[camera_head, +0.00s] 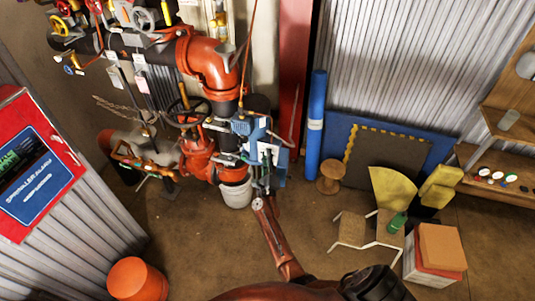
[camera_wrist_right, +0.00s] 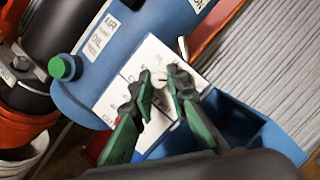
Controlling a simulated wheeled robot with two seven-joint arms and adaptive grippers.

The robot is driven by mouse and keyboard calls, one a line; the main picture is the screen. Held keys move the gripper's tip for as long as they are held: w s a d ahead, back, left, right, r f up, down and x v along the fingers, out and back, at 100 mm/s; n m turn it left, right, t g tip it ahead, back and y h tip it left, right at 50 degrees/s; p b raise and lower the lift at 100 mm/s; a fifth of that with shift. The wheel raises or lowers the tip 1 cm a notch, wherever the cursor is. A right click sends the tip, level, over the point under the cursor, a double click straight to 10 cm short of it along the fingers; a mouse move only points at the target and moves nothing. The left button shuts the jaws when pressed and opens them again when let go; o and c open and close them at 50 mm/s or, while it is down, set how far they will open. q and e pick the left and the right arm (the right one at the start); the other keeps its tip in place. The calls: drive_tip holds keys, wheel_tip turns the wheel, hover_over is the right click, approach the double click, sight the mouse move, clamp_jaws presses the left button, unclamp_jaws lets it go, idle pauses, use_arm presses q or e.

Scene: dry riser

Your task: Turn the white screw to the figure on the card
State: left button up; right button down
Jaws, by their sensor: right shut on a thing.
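My right gripper (camera_wrist_right: 160,74) is shut on the white screw (camera_wrist_right: 159,82), with one dark fingertip on each side of it. The screw is small and mostly hidden between the tips; its setting cannot be read. A white card or label plate (camera_wrist_right: 113,103) with small print lies behind the fingers, partly covered, and its figure is not legible. In the head view my right gripper (camera_head: 264,182) is at the blue unit (camera_head: 243,124) on the red pipework. My left gripper is not in view.
The wrist view shows a blue body labelled AIR and OIL (camera_wrist_right: 101,36), a green knob (camera_wrist_right: 62,67) and a blue open box (camera_wrist_right: 240,125). A white bucket (camera_head: 236,193) stands below the pipes. A blue roll (camera_head: 316,125) stands to the right.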

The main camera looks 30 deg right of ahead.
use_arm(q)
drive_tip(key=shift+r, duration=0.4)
use_arm(e)
drive_tip(key=shift+a+n, duration=0.1)
drive_tip(key=shift+n, duration=0.2)
drive_tip(key=shift+f, duration=0.1)
drive_tip(key=c, duration=1.9)
unclamp_jaws()
drive_tip(key=s+a+f+m+g+h+b, duration=0.25)
drive_tip(key=s+a+m+h+b, duration=0.3)
drive_tip(key=m+b, duration=0.8)
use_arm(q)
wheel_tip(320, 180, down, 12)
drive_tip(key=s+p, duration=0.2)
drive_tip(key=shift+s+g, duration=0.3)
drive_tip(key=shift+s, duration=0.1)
use_arm(e)
drive_tip(key=s+a+f+n+y, duration=0.1)
drive_tip(key=a+f+n+y, duration=0.1)
drive_tip(key=f+n+y, duration=0.2)
drive_tip(key=s+a+f+n+t+y, duration=0.1)
drive_tip(key=a+f+n+y, duration=0.2)
drive_tip(key=f+n, duration=0.7)
drive_tip(key=s+a+f+n+t+y, duration=0.1)
drive_tip(key=f+n+y, duration=0.4)
drive_tip(key=f, duration=0.7)
drive_tip(key=shift+s+a+f+n, duration=0.1)
drive_tip(key=shift+a+n, duration=0.7)
drive_tip(key=shift+n, duration=0.55)
